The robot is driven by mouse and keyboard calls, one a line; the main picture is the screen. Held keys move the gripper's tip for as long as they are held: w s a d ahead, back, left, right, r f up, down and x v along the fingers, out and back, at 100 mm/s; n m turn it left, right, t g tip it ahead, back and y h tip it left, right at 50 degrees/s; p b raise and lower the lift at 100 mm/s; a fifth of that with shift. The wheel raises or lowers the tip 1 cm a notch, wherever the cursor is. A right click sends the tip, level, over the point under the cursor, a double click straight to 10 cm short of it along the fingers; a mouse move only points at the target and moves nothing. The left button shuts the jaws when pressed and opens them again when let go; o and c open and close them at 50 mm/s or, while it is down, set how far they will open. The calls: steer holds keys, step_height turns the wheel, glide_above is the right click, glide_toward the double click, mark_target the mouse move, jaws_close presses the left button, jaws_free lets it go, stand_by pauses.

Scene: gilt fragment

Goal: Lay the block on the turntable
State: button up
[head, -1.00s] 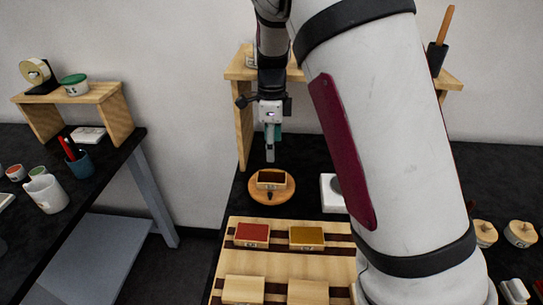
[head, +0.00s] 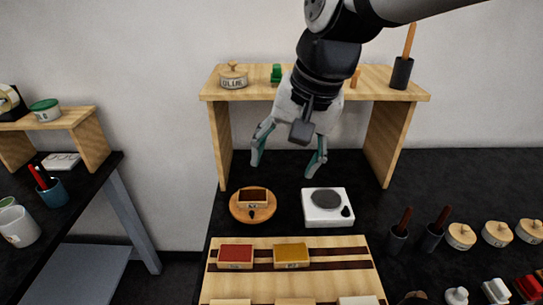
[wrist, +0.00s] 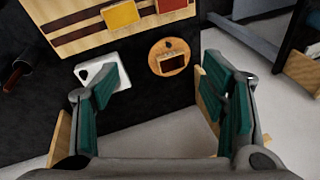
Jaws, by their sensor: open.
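The turntable (head: 239,213) is a round wooden disc on the black bench, left of centre in the head view. A small wooden block with a dark brown top (head: 253,198) lies flat on it, within its rim. Both also show in the wrist view, the turntable (wrist: 154,63) with the block (wrist: 172,63) on it. My gripper (head: 286,165) is open and empty, its teal-padded fingers spread wide. It hangs above and behind the turntable, a little to its right, clear of the block.
A wooden shelf (head: 220,135) stands behind and around my gripper. A white device with a grey disc (head: 327,220) sits right of the turntable. In front is a striped board (head: 325,271) with red-topped (head: 235,257) and yellow-topped (head: 291,256) blocks. Dark-handled tools and lidded pots stand at right.

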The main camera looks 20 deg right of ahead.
steer(key=s+n+t+h, duration=0.1)
steer(key=s+n, duration=0.6)
steer(key=s, duration=0.2)
steer(key=shift+s+d+t, duration=0.25)
steer(key=shift+t, duration=0.15)
steer(key=shift+f, duration=0.1)
stand_by(0.4)
